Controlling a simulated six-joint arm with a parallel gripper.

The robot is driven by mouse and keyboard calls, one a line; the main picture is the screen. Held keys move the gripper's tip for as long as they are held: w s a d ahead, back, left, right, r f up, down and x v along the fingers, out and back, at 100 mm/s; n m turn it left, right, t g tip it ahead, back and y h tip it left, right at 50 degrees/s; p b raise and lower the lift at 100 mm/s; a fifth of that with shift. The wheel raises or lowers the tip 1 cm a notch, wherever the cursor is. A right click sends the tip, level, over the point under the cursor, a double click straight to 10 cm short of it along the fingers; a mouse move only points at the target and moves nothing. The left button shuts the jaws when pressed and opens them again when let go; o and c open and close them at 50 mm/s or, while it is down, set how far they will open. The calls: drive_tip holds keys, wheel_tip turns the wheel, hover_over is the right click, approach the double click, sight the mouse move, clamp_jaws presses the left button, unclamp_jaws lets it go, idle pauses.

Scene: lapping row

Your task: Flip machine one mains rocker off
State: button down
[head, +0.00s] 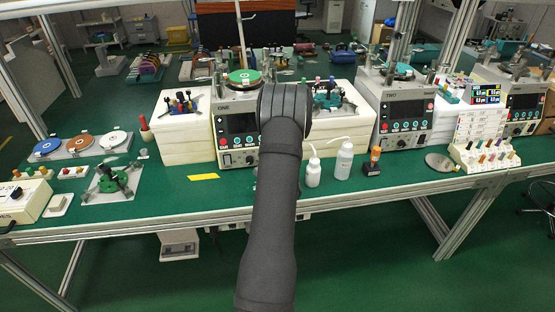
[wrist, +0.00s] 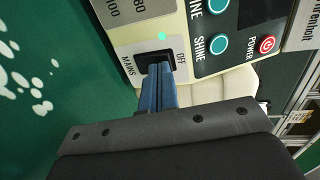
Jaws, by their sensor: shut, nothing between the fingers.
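Machine one (head: 240,128), marked ONE, stands on the green bench in the head view, partly behind my arm. In the wrist view its pale front panel (wrist: 122,42) carries a black mains rocker (wrist: 146,57) between the words MAINS and OFF. A small green lamp (wrist: 162,36) glows beside the rocker. My gripper (wrist: 158,68) is shut and empty, its blue fingers pointing at the rocker. The fingertips overlap the rocker in the picture; I cannot tell if they touch it. They hide part of it, and its tilt is unclear. The head view hides my gripper behind my arm.
On the panel, blue-ringed buttons (wrist: 218,45) and a red POWER button (wrist: 267,44) lie close to the right of the rocker. White bottles (head: 344,160) and a yellow strip (head: 203,177) are on the bench. Machine TWO (head: 403,118) stands further right.

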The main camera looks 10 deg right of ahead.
drive_tip(key=shift+w+r, duration=0.15)
drive_tip(key=shift+w, duration=0.2)
drive_tip(key=shift+s, duration=0.15)
drive_tip(key=shift+s, duration=0.3)
drive_tip(key=s+r, duration=0.4)
drive_tip(key=s, duration=0.8)
drive_tip(key=shift+s+r, duration=0.15)
drive_tip(key=shift+r, duration=0.2)
